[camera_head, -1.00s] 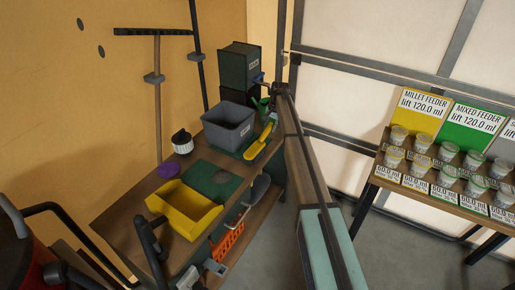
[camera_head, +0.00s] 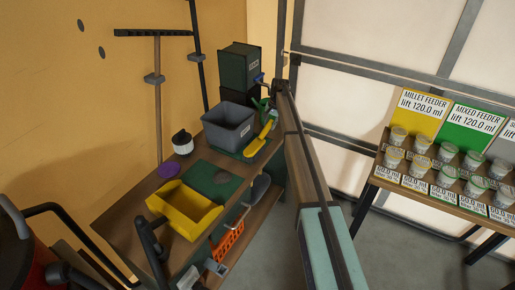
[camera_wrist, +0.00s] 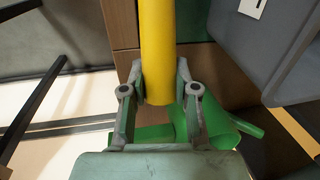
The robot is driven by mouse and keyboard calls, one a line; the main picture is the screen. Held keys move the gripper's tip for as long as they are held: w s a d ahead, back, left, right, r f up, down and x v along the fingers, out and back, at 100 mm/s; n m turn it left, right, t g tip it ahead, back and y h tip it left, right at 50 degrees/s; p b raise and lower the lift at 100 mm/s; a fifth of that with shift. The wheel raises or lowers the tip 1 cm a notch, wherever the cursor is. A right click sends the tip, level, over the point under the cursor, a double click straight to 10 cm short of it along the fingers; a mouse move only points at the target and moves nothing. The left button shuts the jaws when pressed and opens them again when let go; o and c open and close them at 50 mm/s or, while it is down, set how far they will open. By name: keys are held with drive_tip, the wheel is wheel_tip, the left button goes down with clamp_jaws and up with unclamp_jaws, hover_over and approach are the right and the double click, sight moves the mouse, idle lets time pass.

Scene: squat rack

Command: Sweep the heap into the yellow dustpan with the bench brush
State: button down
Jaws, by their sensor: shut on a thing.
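My gripper (camera_wrist: 160,85) is shut on the yellow handle of the bench brush (camera_wrist: 157,40) in the wrist view. In the head view the brush (camera_head: 257,145) is at the back right of the workbench, beside the grey bin; its bristles cannot be made out. The yellow dustpan (camera_head: 172,207) sits at the front of the bench. A small dark heap (camera_head: 222,177) lies on the green mat (camera_head: 203,170) behind and right of the dustpan, apart from the brush.
The grey bin (camera_head: 228,128) also shows in the wrist view (camera_wrist: 238,48). A white jar with a dark top (camera_head: 182,144) and a purple thing (camera_head: 168,171) stand on the bench's left. An orange basket (camera_head: 228,243) is below the front edge. A feeder table (camera_head: 445,198) stands at the right.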

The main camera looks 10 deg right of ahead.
drive_tip(key=shift+r, duration=0.7)
idle(0.5)
drive_tip(key=shift+r+p, duration=1.1)
drive_tip(key=shift+r, duration=1.85)
drive_tip(key=shift+r, duration=0.35)
wheel_tip(320, 180, up, 6)
drive_tip(key=f+p, duration=0.1)
drive_tip(key=p, duration=0.1)
drive_tip(key=s+a+m+h, duration=0.2)
drive_tip(key=s+a+m, duration=0.1)
drive_tip(key=s+m, duration=0.8)
drive_tip(key=s+a+m+h, duration=0.1)
drive_tip(key=s+a+m, duration=0.3)
drive_tip(key=s+m, duration=0.7)
wheel_tip(320, 180, down, 8)
drive_tip(key=s+n+b, duration=0.2)
drive_tip(key=n+b, duration=0.1)
drive_tip(key=b, duration=0.1)
drive_tip(key=shift+s+n+t, duration=0.3)
drive_tip(key=shift+s, duration=0.1)
drive_tip(key=shift+d, duration=0.1)
